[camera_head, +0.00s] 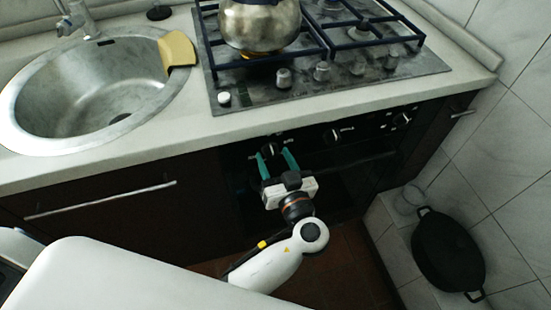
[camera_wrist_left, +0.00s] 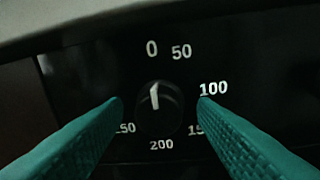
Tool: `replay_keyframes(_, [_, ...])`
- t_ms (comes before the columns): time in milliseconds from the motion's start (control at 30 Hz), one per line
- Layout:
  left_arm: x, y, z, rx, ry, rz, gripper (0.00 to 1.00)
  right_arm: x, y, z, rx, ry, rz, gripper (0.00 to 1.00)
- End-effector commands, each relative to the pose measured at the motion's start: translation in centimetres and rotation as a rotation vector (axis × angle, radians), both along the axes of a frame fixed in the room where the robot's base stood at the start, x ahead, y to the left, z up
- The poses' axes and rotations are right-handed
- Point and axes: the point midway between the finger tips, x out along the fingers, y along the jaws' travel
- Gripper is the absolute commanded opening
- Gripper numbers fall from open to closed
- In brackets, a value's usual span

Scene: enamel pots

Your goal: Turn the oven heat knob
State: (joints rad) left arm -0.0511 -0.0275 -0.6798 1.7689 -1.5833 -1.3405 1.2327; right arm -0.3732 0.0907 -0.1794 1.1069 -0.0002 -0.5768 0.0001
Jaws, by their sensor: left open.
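The oven heat knob (camera_wrist_left: 158,110) is round and black with a white pointer line, in the middle of the left wrist view. Its line points up, close to the printed 0. The numbers 50, 100 and 200 are readable around it; others are partly hidden by the fingers. My left gripper (camera_wrist_left: 160,101) is open, one teal finger on each side of the knob, with dark gaps between. In the head view my left gripper (camera_head: 276,157) is at the oven front, with the knob (camera_head: 270,149) between its fingertips. My right gripper is not in view.
More oven knobs (camera_head: 332,135) (camera_head: 401,119) sit to the right. The countertop edge (camera_head: 330,112) overhangs above the gripper. A metal kettle (camera_head: 262,25) stands on the gas hob (camera_head: 300,85). A sink (camera_head: 60,100) is left. A black pan (camera_head: 447,252) leans at the lower right.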

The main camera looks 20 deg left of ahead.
Motion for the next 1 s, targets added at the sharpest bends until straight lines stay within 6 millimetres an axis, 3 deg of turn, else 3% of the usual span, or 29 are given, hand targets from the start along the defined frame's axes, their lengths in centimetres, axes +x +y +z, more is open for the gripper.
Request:
replay_keyframes(67, [-0.01, -0.01, 0.0, 0.0, 0.0, 0.0, 0.53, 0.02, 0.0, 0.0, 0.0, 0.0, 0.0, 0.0])
replay_keyframes(333, [-0.04, -0.02, 0.01, 0.0, 0.0, 0.001, 0.08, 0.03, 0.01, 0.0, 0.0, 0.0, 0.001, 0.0])
replay_keyframes(667, [-0.05, -0.03, -0.01, 0.048, 0.033, 0.001, 0.08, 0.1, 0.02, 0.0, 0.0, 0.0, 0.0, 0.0])
replay_keyframes(1000, [-0.08, -0.01, -0.04, 0.23, 0.156, 0.002, 0.08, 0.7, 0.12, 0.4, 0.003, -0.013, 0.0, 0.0])
